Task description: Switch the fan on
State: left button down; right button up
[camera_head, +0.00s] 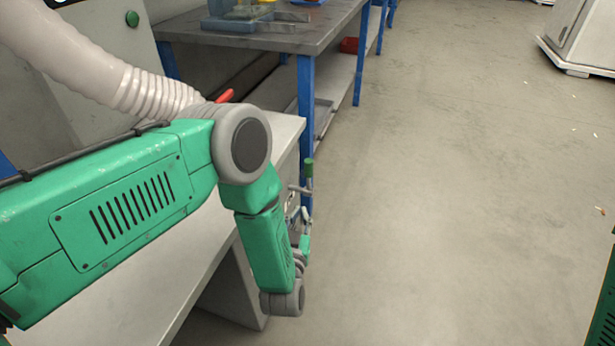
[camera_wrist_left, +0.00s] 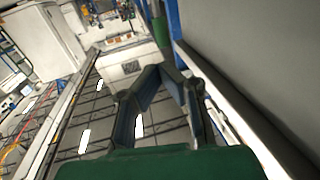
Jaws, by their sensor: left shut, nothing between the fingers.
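I cannot make out a fan or its switch for certain in either view. In the head view a pale ribbed hose (camera_head: 150,92) runs behind my green left arm. A round green button (camera_head: 132,18) is on the grey cabinet at the top left. My left gripper (camera_head: 304,222) is small and partly hidden behind my forearm, beside the white table's end. In the left wrist view the fingers of my left gripper (camera_wrist_left: 163,68) meet at their tips, with nothing between them. My right gripper is not in view.
The white table (camera_head: 205,245) lies under my left arm. A green-topped lever (camera_head: 309,170) stands near its end. A grey workbench (camera_head: 290,38) with blue legs is behind. A white cabinet (camera_head: 588,35) stands at the far right. The floor between is clear.

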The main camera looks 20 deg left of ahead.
aim_at(308, 172)
pick_arm(q)
jog(key=w+b, duration=0.2)
jog(key=w, duration=0.2)
jog(key=w+a+b, duration=0.1)
jog(key=w, duration=0.4)
jog(key=w+a+b, duration=0.1)
jog(key=w+b, duration=0.1)
jog(key=w, duration=0.2)
jog(key=shift+w+a+b, duration=0.1)
jog(key=shift+w+b, duration=0.1)
jog(key=shift+b, duration=0.15)
